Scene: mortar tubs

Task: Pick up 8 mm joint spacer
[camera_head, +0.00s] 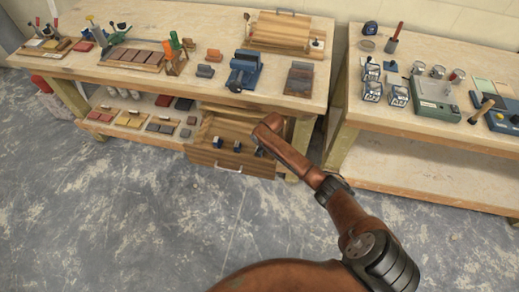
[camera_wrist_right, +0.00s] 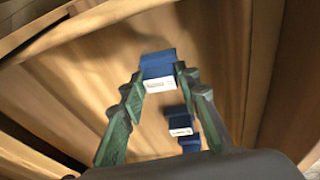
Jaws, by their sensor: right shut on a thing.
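In the right wrist view, a blue spacer with a white label (camera_wrist_right: 158,67) sits between the fingertips of my right gripper (camera_wrist_right: 158,76). The gripper is shut on it, inside the open wooden drawer (camera_head: 222,160). The label is too blurred to read, so I cannot tell its size marking. More blue pieces with white labels (camera_wrist_right: 180,122) lie on the drawer floor, nearer the wrist. Two small blue pieces (camera_head: 218,142) also show in the drawer in the head view. There, my right arm hides most of its gripper. My left gripper is not in view.
The drawer hangs open below the left workbench (camera_head: 205,85), which carries a blue vise (camera_head: 244,72), tiles and clamps. A lower shelf left of the drawer holds coloured blocks (camera_head: 130,119). A second bench (camera_head: 435,127) stands to the right. The floor in front is clear.

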